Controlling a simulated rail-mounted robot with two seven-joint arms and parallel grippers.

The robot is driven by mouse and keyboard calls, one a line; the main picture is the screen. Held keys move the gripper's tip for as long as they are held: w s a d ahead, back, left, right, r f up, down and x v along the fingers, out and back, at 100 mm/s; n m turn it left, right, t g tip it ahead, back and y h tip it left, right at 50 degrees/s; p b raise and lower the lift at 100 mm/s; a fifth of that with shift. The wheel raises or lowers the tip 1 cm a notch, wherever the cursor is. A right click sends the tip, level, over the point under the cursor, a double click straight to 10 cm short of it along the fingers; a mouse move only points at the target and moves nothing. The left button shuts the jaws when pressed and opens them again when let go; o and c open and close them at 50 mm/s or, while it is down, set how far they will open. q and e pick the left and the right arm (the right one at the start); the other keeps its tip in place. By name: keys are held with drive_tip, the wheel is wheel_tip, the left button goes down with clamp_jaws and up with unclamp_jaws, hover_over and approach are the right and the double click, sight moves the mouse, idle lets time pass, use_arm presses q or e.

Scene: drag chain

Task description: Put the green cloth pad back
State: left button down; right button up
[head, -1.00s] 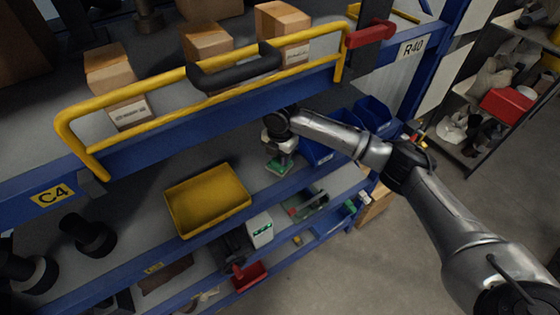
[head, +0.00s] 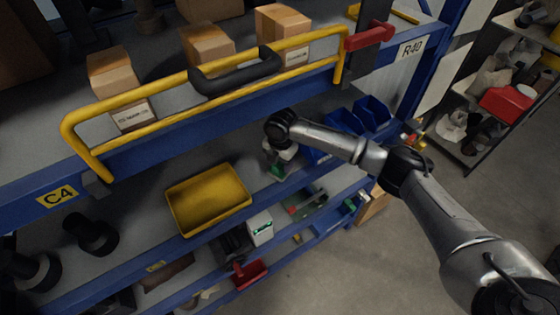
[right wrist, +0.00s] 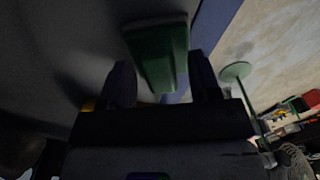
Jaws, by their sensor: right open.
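The green cloth pad (head: 278,173) is on the grey middle shelf, to the right of the yellow bin, and is partly hidden by my right gripper in the head view. In the right wrist view the pad (right wrist: 160,58) shows as a green block with a pale far edge. My right gripper (head: 279,166) is over the pad, pointing down at it. Its two dark fingers (right wrist: 165,78) are apart, with the pad's near end showing between them. I cannot tell whether they touch it. My left gripper is not in view.
A yellow bin (head: 209,200) stands left of the pad and blue bins (head: 372,112) stand to its right. A yellow rail (head: 215,70) and cardboard boxes (head: 208,48) are on the shelf above. A white box (head: 260,228) and a red bin (head: 250,273) are below.

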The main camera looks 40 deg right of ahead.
sight(279, 164)
wheel_tip(279, 164, up, 5)
drive_tip(key=shift+f+b, duration=0.2)
drive_tip(key=shift+b, duration=0.2)
drive_tip(key=shift+r, duration=0.45)
drive_tip(key=shift+s+a+f, duration=0.15)
drive_tip(key=shift+a+f, duration=0.1)
drive_tip(key=shift+a, duration=0.1)
drive_tip(key=s+a+f+m+t+y+p, duration=0.1)
drive_tip(key=s+a+f+m+p, duration=0.1)
drive_tip(key=s+a+f+m, duration=0.4)
drive_tip(key=s+a+f+m+t+p, duration=0.2)
drive_tip(key=s+a+p, duration=0.1)
drive_tip(key=s+a, duration=0.65)
drive_tip(key=s+d+r+m+p, duration=0.1)
drive_tip(key=s+m, duration=0.4)
drive_tip(key=s, duration=0.4)
drive_tip(key=s+r+m+p, duration=0.2)
drive_tip(key=s+m, duration=0.3)
drive_tip(key=s, duration=0.4)
drive_tip(key=shift+s+d+t+h, duration=0.2)
drive_tip(key=shift+d+t+h, duration=0.1)
drive_tip(key=shift+d+h, duration=0.1)
